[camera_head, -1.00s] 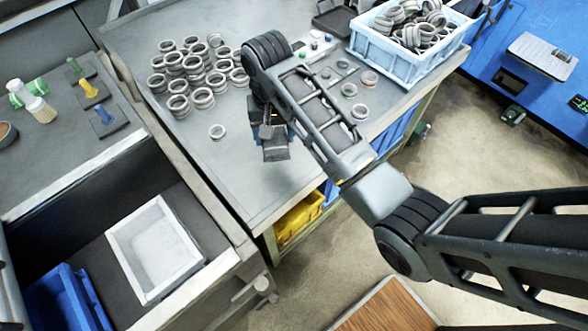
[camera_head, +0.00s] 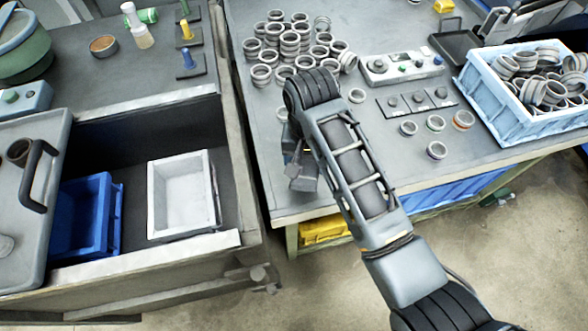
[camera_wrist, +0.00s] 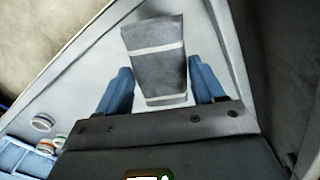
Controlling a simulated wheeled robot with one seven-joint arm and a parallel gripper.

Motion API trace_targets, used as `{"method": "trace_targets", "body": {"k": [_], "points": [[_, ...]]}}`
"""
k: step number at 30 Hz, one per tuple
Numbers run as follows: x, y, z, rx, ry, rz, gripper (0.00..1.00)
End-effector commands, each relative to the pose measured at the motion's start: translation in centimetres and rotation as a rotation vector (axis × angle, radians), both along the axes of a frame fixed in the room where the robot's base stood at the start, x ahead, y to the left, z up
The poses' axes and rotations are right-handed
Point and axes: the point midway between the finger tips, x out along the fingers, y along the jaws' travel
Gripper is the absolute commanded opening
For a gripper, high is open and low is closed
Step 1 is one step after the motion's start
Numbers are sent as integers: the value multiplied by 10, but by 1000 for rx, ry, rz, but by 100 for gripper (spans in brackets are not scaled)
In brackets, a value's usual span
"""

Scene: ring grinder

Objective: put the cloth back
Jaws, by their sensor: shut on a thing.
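My gripper (camera_wrist: 160,76) is shut on a grey folded cloth (camera_wrist: 158,52), which has pale bands across it and sits between the blue fingers in the wrist view. In the head view my gripper (camera_head: 296,160) is over the left front part of the grey workbench (camera_head: 262,150), and the cloth (camera_head: 303,177) shows as a small grey patch at its lower end. My arm hides part of the gripper. I cannot tell how high the cloth is above the bench.
An open drawer to the left holds a white tray (camera_head: 152,200) and a blue bin (camera_head: 107,240). Several metal rings (camera_head: 287,42) are piled at the back of the bench. A light blue crate (camera_head: 500,110) of rings stands at the right. A control box (camera_head: 402,66) is near the middle.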

Motion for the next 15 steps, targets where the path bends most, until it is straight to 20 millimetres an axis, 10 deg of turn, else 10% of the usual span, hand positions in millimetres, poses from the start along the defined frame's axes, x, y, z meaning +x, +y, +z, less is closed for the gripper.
{"method": "trace_targets", "body": {"k": [15], "points": [[7,30,-47,-1,2,-1,40]]}}
